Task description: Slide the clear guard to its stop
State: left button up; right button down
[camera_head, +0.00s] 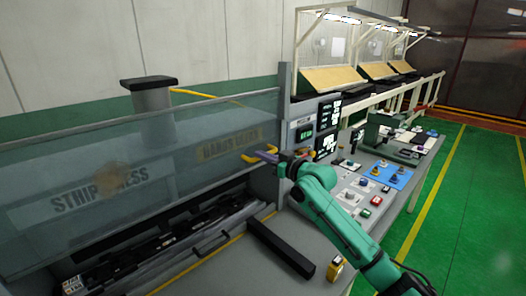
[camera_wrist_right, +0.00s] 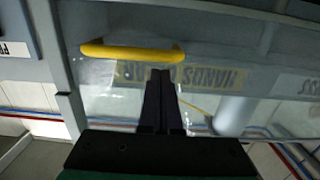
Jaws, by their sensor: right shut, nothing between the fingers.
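The clear guard (camera_head: 140,160) is a wide see-through panel in front of the strip press at the left of the head view. Its yellow handle (camera_head: 262,153) is at the right end of the panel; in the right wrist view the handle (camera_wrist_right: 130,51) lies across the upper left. My right gripper (camera_head: 272,158) is shut and empty at the handle. In the right wrist view its fingertips (camera_wrist_right: 160,76) are just below the handle's right end, and I cannot tell whether they touch it. My left gripper is not in view.
A grey post (camera_head: 284,130) stands at the panel's right end, with a control screen (camera_head: 328,125) beside it. A black bar (camera_head: 280,247) lies on the bench front. Buttons and a blue mat (camera_head: 390,174) sit further right. Green floor is clear beyond.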

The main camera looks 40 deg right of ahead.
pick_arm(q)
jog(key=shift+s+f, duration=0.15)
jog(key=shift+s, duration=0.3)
pick_arm(e)
jog(key=shift+w+f, duration=0.15)
pick_arm(q)
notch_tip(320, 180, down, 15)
jog(key=b, duration=1.4)
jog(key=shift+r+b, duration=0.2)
jog(key=shift+b, duration=0.2)
pick_arm(e)
notch_tip(320, 180, down, 21)
jog(key=shift+a, duration=0.1)
